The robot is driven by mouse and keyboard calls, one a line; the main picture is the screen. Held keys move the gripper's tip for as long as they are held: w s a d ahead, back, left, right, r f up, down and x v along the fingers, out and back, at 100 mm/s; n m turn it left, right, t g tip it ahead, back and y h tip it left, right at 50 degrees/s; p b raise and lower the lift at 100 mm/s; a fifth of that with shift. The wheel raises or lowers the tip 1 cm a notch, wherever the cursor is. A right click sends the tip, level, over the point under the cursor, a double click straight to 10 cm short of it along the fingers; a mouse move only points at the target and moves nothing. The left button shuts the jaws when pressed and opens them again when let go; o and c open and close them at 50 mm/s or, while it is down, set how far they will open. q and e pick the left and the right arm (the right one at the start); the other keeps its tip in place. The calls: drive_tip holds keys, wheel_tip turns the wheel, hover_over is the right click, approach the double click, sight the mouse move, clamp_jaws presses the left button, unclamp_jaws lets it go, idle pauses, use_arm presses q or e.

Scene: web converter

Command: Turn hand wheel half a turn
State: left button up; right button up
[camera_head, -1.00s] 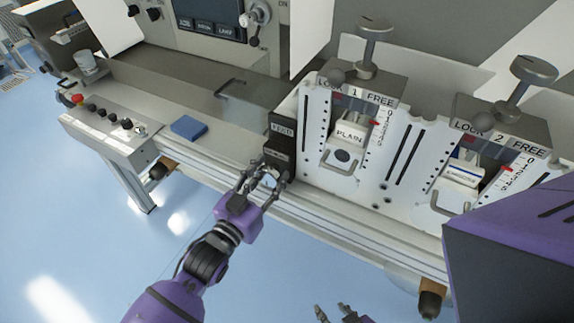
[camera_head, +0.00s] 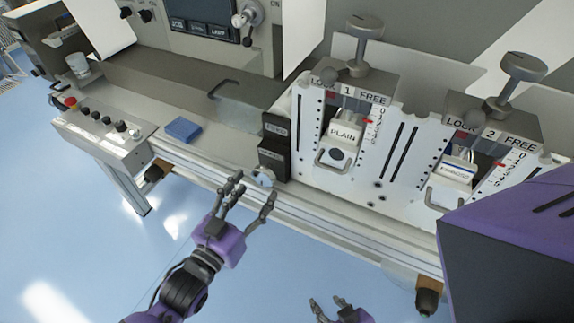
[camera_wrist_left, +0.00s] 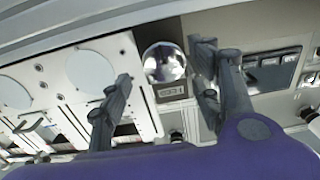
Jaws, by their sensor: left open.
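A small shiny round wheel (camera_head: 264,178) sits on the front of a dark block (camera_head: 273,150) beside the white station plates. In the left wrist view the wheel (camera_wrist_left: 164,63) is a bright reflective disc, seen between my fingers. My left gripper (camera_head: 254,187) is open just in front of the wheel, its fingers spread to either side and apparently clear of it. In the left wrist view the left gripper (camera_wrist_left: 161,66) also shows wide apart. My right gripper (camera_head: 327,301) is low at the bottom edge, its fingers apart and empty, partly cut off.
Two stations with tall T-shaped knobs (camera_head: 365,38) and (camera_head: 522,68) stand to the right. A blue block (camera_head: 183,129) lies on the ledge to the left. A button panel (camera_head: 100,130) is further left. The floor in front is open.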

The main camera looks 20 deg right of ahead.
use_arm(q)
drive_tip(key=v, duration=0.6)
drive_tip(key=shift+s, duration=0.1)
use_arm(e)
drive_tip(key=shift+s, duration=0.1)
use_arm(q)
drive_tip(key=a+f+n+t+y, duration=0.1)
drive_tip(key=a+f+n+y, duration=0.3)
drive_tip(key=a+f+y, duration=0.6)
drive_tip(key=s+a+f+n+g+y, duration=0.1)
drive_tip(key=s+a+f+n+y, duration=0.1)
drive_tip(key=s+a+f, duration=0.5)
drive_tip(key=s+a+f+n+g+y+p, duration=0.1)
drive_tip(key=s+a+f+n, duration=0.3)
drive_tip(key=s, duration=0.9)
drive_tip(key=a+f+g, duration=0.1)
drive_tip(key=a+f, duration=0.2)
drive_tip(key=a, duration=0.2)
drive_tip(key=shift+y+p, duration=0.3)
drive_tip(key=shift+y, duration=0.1)
use_arm(e)
drive_tip(key=shift+w+a+r, duration=0.2)
drive_tip(key=shift+w+r, duration=0.1)
drive_tip(key=shift+r, duration=0.45)
